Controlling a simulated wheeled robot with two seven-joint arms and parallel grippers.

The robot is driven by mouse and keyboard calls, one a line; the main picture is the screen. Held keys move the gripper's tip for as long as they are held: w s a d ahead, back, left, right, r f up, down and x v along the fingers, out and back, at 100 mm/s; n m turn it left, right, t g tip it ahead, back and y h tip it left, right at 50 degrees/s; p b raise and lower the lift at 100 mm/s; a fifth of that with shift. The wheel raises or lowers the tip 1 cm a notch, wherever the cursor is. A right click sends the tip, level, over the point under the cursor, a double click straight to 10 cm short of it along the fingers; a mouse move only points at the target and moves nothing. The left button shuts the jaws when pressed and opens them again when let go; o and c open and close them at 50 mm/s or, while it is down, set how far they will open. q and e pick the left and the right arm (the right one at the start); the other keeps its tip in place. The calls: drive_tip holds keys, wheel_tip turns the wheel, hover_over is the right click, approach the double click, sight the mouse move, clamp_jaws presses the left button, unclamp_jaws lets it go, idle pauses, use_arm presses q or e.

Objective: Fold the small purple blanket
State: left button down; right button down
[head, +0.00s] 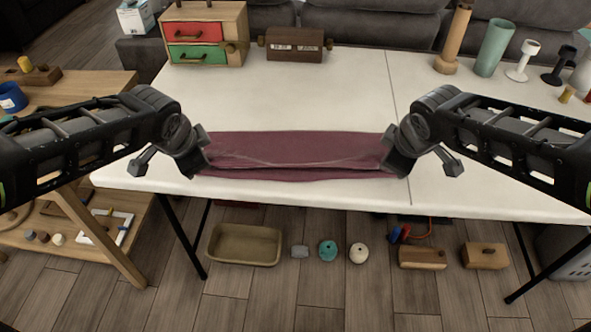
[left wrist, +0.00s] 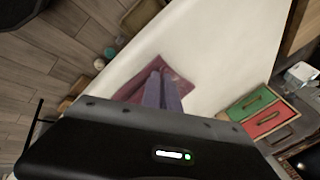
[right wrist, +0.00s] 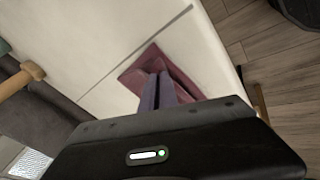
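The small purple blanket (head: 295,146) lies as a wide, short strip near the front edge of the white table (head: 300,97). A curved edge or crease sags across it between my two grippers. My left gripper (head: 207,160) is at its left end and my right gripper (head: 389,160) at its right end. In the left wrist view the fingers reach down onto the blanket (left wrist: 183,88), close together with cloth apparently between them. The right wrist view shows the same on the blanket (right wrist: 137,77). The fingertips are partly hidden in the head view.
A drawer box (head: 205,35) and a brown box (head: 295,44) stand at the back. Several cups and holders, including a green cylinder (head: 494,47), stand at the back right. The table around the blanket is clear. A tray (head: 244,245) and small items lie on the floor.

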use_arm(q)
drive_tip(key=shift+f, duration=0.1)
use_arm(e)
drive_tip(key=shift+f, duration=0.1)
use_arm(q)
drive_tip(key=c, duration=1.3)
unclamp_jaws()
use_arm(e)
drive_tip(key=c, duration=1.3)
unclamp_jaws()
use_arm(q)
drive_tip(key=v, duration=0.4)
drive_tip(key=shift+w, duration=0.25)
use_arm(e)
drive_tip(key=v, duration=0.4)
drive_tip(key=shift+w, duration=0.25)
use_arm(q)
drive_tip(key=v, duration=0.2)
drive_tip(key=s+v, duration=0.1)
drive_tip(key=v, duration=0.4)
drive_tip(key=shift+s+f, duration=0.15)
drive_tip(key=shift+f, duration=0.2)
use_arm(e)
drive_tip(key=v, duration=0.2)
drive_tip(key=s+v, duration=0.1)
drive_tip(key=v, duration=0.4)
drive_tip(key=shift+s+f, duration=0.15)
drive_tip(key=shift+f, duration=0.2)
